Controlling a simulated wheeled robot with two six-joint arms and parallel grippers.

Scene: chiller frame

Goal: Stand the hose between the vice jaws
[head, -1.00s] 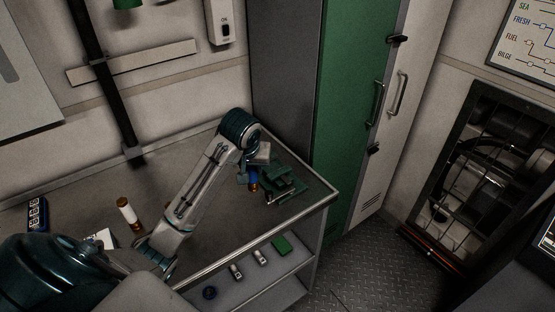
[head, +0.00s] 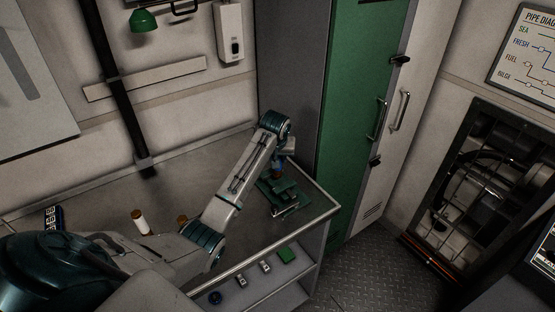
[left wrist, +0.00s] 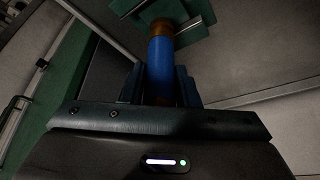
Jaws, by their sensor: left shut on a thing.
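The blue hose (left wrist: 160,68) with a brown end fitting is held between the fingers of my left gripper (left wrist: 160,88) in the left wrist view. The brown end points toward the green vice (left wrist: 195,30), beside or between its green parts; I cannot tell if it is seated. In the head view the green vice (head: 282,196) sits at the bench's right end. My left gripper (head: 281,160) is just behind and above it, and the hose is mostly hidden there. My right gripper is not in view.
A white cylinder with a brown end (head: 140,222) and a brown-topped item (head: 183,218) stand on the bench near my left arm. A blue-black item (head: 54,217) lies at the left. The shelf below holds a green block (head: 287,256) and small parts. A green locker (head: 350,120) stands right.

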